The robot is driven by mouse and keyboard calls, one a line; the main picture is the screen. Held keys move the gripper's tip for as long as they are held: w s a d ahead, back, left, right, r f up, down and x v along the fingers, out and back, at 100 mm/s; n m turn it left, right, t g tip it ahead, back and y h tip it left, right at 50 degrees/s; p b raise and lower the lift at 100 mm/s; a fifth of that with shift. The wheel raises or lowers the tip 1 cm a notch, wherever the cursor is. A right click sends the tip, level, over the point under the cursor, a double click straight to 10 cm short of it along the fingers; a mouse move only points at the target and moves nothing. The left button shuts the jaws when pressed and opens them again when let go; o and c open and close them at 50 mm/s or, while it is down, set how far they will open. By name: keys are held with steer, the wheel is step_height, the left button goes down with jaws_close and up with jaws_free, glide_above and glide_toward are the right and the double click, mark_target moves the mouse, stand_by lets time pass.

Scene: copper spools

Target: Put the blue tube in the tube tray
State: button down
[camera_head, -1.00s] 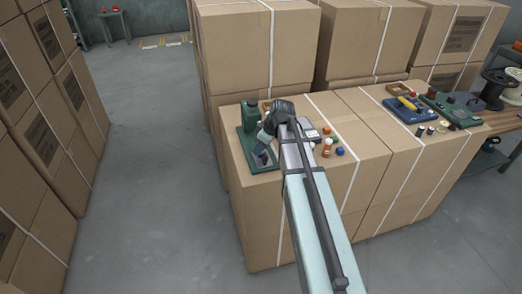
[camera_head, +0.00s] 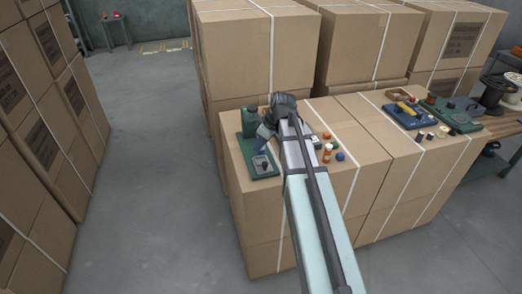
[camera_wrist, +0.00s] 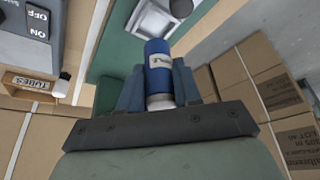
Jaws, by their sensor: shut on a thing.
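My gripper (camera_wrist: 158,88) is shut on the blue tube (camera_wrist: 158,62), with one finger on each side of it. The tube is blue with a white label band and a pale end toward the palm. In the head view my gripper (camera_head: 262,143) is over the green machine's base, and the tube cannot be made out there. The tube tray (camera_wrist: 30,83) is a wooden box marked TUBES at the left of the wrist view, apart from the tube. In the head view my arm hides most of that area.
The green machine (camera_head: 249,122) stands at the carton top's left edge. An ON/OFF switch box (camera_wrist: 38,22) is near the tray. Small orange (camera_head: 327,153) and blue (camera_head: 340,156) items lie right of my arm. A blue tray (camera_head: 408,118) is farther right.

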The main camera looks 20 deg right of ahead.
step_height(320, 180, up, 4)
steer(key=shift+r, duration=0.2)
steer(key=shift+d+r, duration=0.1)
steer(key=shift+r, duration=0.15)
steer(key=shift+d+r, duration=0.1)
steer(key=shift+d, duration=0.25)
steer(key=w+d, duration=0.5)
steer(key=w, duration=0.6)
steer(key=w+d, duration=0.5)
steer(key=w, duration=0.5)
steer(key=w+d, duration=0.6)
steer(key=w, duration=0.5)
steer(key=shift+a+f, duration=0.2)
steer(key=shift+f, duration=4.85)
steer(key=shift+f, duration=0.65)
steer(key=c, duration=0.8)
jaws_free()
